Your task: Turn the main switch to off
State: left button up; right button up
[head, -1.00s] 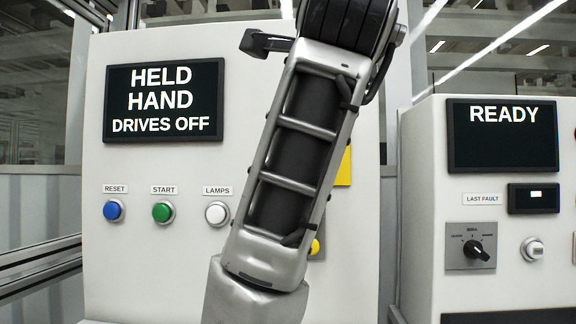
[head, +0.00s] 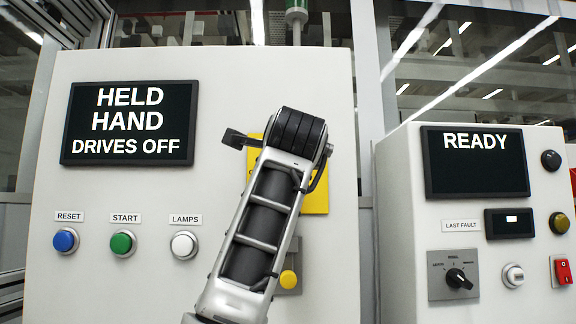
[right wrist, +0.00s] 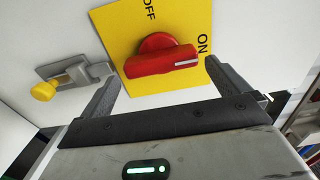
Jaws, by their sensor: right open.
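The main switch is a red rotary handle (right wrist: 162,60) on a yellow plate (right wrist: 125,22) marked OFF and ON. Its white mark is at the right end, on the side of the ON label. My right gripper (right wrist: 162,72) is open, with one finger on each side of the handle's near side; contact cannot be told. In the head view, my right arm covers most of the yellow plate (head: 316,200) and hides the red handle. My left gripper is not in view.
A yellow knob (head: 288,279) sits below the plate. Blue (head: 66,240), green (head: 123,243) and white (head: 184,244) buttons are at left, under a screen (head: 130,123) reading HELD HAND DRIVES OFF. The right cabinet has a READY screen (head: 474,162), a black selector (head: 458,279) and a red switch (head: 563,272).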

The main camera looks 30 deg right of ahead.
jog(key=p+x, duration=0.1)
jog(key=x, duration=0.4)
jog(key=shift+w, duration=0.2)
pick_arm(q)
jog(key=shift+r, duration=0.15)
pick_arm(e)
jog(key=c, duration=0.6)
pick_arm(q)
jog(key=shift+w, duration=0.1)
